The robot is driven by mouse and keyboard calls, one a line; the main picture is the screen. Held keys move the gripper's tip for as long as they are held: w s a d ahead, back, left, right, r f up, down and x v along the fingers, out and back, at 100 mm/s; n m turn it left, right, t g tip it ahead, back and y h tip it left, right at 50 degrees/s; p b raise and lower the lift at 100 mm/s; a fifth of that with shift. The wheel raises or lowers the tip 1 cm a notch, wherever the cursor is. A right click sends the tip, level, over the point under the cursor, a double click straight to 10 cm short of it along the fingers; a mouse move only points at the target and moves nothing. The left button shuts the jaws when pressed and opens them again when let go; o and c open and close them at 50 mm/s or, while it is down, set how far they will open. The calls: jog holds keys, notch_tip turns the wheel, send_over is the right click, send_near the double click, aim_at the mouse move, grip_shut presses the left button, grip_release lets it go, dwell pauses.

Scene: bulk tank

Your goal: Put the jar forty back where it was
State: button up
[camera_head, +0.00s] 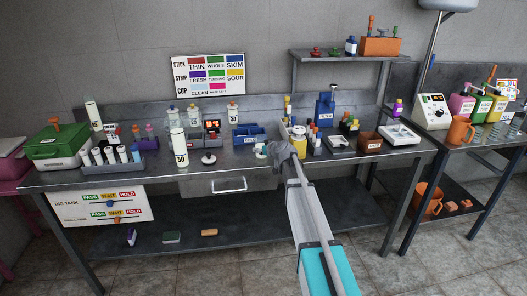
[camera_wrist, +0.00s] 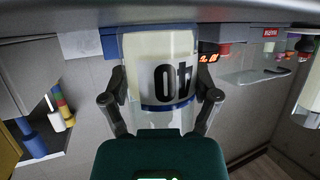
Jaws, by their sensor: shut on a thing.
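The jar marked 40 (camera_wrist: 168,45) fills the middle of the wrist view, its label upside down. It is clear, with pale contents and a dark blue band. My gripper (camera_wrist: 160,95) is shut on it, one finger on each side. In the head view my gripper (camera_head: 276,150) is over the middle of the bench (camera_head: 225,165), and the jar is not clearly seen there. Similar jars stand at the back of the bench: one at the left (camera_head: 173,116), one beside it (camera_head: 194,114) and one farther right (camera_head: 232,113).
A tall white cylinder marked 50 (camera_head: 179,148) stands left of my gripper. Blue bins (camera_head: 249,134) and a small lit display (camera_head: 212,126) are behind it. The front bench strip left of my gripper is mostly clear.

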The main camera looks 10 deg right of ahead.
dwell(0.3)
jog(key=o, duration=1.2)
jog(key=shift+c, duration=0.2)
jog(key=shift+r, duration=0.1)
jog(key=p+v, duration=0.4)
jog(key=v, duration=0.8)
jog(key=shift+p, duration=0.3)
